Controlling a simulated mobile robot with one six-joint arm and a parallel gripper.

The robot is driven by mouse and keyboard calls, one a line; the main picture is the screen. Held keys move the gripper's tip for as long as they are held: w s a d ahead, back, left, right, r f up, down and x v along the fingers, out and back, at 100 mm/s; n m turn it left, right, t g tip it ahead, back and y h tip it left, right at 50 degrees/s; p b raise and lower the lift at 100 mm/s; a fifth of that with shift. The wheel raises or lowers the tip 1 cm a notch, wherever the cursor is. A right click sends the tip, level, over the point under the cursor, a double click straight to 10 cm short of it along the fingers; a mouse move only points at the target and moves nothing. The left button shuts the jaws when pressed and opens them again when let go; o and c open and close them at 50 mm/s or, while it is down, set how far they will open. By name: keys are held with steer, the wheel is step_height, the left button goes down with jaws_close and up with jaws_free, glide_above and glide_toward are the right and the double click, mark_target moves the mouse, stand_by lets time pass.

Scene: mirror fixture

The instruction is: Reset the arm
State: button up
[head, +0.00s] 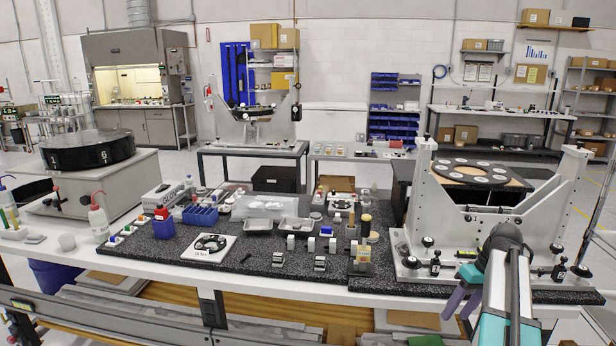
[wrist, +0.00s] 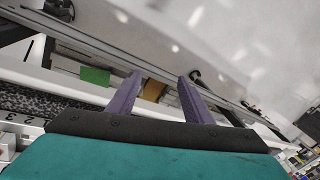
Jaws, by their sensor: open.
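My gripper (head: 457,304) shows at the lower right of the head view, in front of the table's front edge and below the mirror fixture. In the wrist view its two purple fingers (wrist: 155,95) stand apart with nothing between them. The mirror fixture (head: 424,205) is a grey metal frame with two upright side plates on the right of the table. My arm comes in from the lower right corner and covers part of the fixture's base.
The white table (head: 270,293) carries a black speckled mat with small blocks, a blue bin (head: 200,215), trays and a white round-patterned plate (head: 209,246). A red-capped bottle (head: 98,220) stands at the left. The table's front edge lies close to my gripper.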

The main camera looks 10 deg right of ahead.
steer(key=s+a+f+n+g, duration=0.1)
steer(key=s+a+f+g, duration=0.2)
steer(key=a+f, duration=1.05)
steer(key=s+a+f+n+g, duration=0.1)
steer(key=s+a+f+g, duration=0.15)
steer(key=a+f, duration=1.15)
steer(key=s+a+f+m+h, duration=0.1)
steer(key=s+a+f, duration=0.1)
steer(key=s+f, duration=0.4)
steer(key=s+a+f+m+g+h, duration=0.1)
steer(key=s+a+f, duration=0.2)
steer(key=s+f, duration=0.3)
steer(key=s+a+f+h, duration=0.1)
steer(key=s+a+f, duration=0.2)
steer(key=s+f, duration=0.4)
steer(key=s, duration=0.4)
steer(key=shift+a+m, duration=0.15)
steer(key=shift+m, duration=0.25)
steer(key=shift+w, duration=0.1)
